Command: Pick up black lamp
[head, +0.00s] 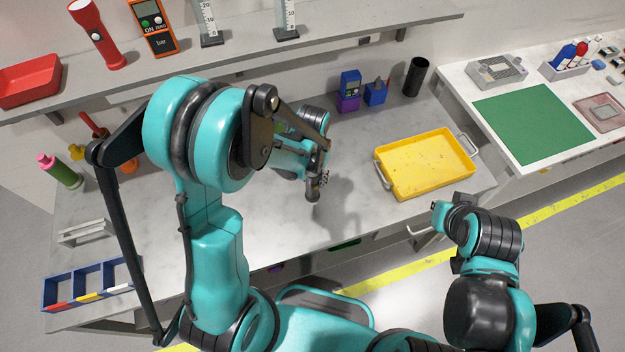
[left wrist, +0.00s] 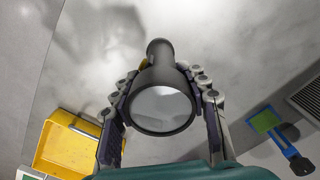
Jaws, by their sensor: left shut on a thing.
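The black lamp (left wrist: 160,105) is a dark flashlight with a wide round head and a narrower body. In the left wrist view its pale lens faces the camera. My left gripper (left wrist: 163,88) is shut around it, with one finger on each side of the head. In the head view the left gripper (head: 322,172) is over the grey workbench, left of the yellow tray, and the lamp (head: 313,189) shows only in small part by the fingers.
The yellow tray (head: 425,163) stands on the workbench (head: 375,215). Purple and blue devices (head: 349,92) and a black cylinder (head: 417,77) stand behind it. A blue divided bin (head: 88,283) is at the front left. A shelf (head: 330,42) overhangs the back. A green mat (head: 532,122) lies on the right table.

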